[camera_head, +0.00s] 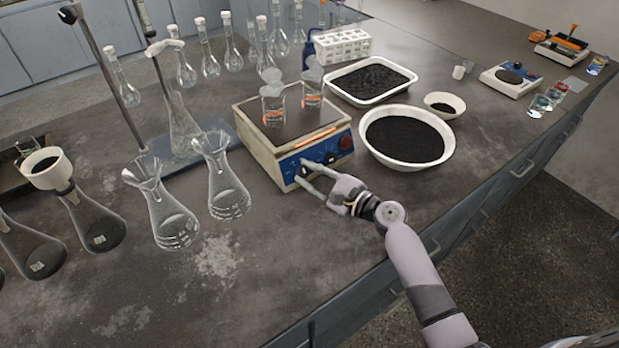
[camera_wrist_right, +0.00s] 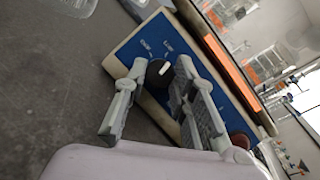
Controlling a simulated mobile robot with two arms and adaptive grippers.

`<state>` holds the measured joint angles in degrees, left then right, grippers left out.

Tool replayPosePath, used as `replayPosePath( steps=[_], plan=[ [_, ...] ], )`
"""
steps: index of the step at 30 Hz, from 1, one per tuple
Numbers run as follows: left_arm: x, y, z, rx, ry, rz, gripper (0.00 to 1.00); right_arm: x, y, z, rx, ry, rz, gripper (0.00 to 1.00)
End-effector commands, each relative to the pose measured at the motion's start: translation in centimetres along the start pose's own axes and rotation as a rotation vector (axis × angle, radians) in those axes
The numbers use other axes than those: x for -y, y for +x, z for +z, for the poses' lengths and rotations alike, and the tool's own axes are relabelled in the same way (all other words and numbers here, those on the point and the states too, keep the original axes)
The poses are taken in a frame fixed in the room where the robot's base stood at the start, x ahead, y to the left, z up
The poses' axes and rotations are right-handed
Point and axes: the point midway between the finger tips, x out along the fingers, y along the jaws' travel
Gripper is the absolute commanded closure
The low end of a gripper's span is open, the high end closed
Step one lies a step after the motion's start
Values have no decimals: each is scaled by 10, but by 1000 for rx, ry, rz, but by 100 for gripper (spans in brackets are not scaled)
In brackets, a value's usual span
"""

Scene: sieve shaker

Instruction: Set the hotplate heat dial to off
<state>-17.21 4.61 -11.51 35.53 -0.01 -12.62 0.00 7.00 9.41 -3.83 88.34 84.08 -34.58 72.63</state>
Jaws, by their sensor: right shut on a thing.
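The hotplate (camera_head: 262,148) stands mid-bench with a blue control panel on its front; the panel also shows in the right wrist view (camera_wrist_right: 135,45). My right gripper (camera_head: 302,174) reaches the panel's left part from the front right. In the wrist view its fingers (camera_wrist_right: 158,92) lie on either side of a black dial (camera_wrist_right: 159,73) with a white pointer mark, and it is shut on this dial. Another dark knob (camera_head: 330,158) and a red knob (camera_head: 345,142) are farther right on the panel. My left gripper is not in view.
Two glass vessels (camera_head: 273,105) stand on the hotplate's top. Conical flasks (camera_head: 222,180) stand close to its left. A white bowl of black grains (camera_head: 405,138) and a white tray (camera_head: 370,82) lie to the right. The bench in front is clear.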

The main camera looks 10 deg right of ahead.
Motion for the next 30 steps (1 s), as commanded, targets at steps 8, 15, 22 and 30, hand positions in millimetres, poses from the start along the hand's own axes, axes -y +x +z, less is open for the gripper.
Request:
replayPosePath(
  steps=[8,15,22,30],
  plan=[
    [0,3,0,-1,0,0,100,2,0,0,-10,-246,101,100],
    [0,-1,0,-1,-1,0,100,4,0,2,-18,-457,186,100],
    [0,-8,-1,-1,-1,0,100,5,0,3,-26,-657,267,100],
    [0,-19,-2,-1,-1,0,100,6,0,4,-34,-865,351,100]
  ],
)
